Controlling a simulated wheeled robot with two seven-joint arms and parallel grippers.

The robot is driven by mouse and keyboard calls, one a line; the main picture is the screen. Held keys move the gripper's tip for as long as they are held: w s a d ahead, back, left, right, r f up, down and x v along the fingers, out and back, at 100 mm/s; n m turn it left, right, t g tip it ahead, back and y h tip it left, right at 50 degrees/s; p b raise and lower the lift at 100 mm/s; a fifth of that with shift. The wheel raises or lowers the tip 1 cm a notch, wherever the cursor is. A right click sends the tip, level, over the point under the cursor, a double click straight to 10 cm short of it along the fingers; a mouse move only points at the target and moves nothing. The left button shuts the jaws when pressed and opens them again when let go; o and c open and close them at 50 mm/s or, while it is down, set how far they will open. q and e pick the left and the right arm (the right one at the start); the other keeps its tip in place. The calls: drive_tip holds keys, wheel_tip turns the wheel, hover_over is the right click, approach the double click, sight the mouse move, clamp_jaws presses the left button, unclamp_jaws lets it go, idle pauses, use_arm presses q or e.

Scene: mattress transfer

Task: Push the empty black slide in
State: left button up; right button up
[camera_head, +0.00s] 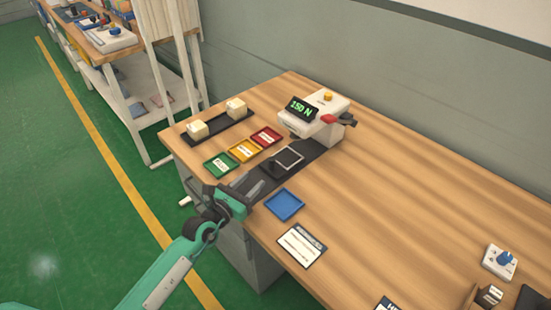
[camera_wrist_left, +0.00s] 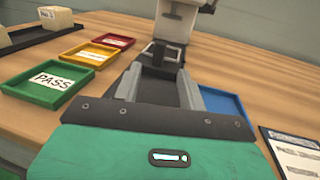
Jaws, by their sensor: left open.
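The black slide (camera_head: 290,158) lies pulled out in front of the white tester (camera_head: 313,113) with its "150 N" display. Its frame looks empty, and a dark upright handle (camera_head: 272,166) stands at its near end. In the left wrist view the slide (camera_wrist_left: 160,55) lies ahead, beyond the fingertips, below the tester (camera_wrist_left: 186,18). My left gripper (camera_head: 250,187) is open at the near table edge, just short of the handle, over the near end of the black track. Its two fingers (camera_wrist_left: 158,90) point towards the slide with nothing clearly held; contact cannot be told.
Green (camera_head: 221,164), yellow (camera_head: 244,150) and red (camera_head: 266,137) trays lie left of the slide. A blue tray (camera_head: 285,205) lies close on the right. A dark rack (camera_head: 217,126) holds two pale blocks. A printed card (camera_head: 302,245) lies nearer; bare wood (camera_head: 400,190) stretches right.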

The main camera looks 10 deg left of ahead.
sight(270, 163)
use_arm(q)
drive_tip(key=x, duration=1.3)
drive_tip(key=shift+p, duration=0.4)
drive_tip(key=shift+a, duration=0.1)
clamp_jaws()
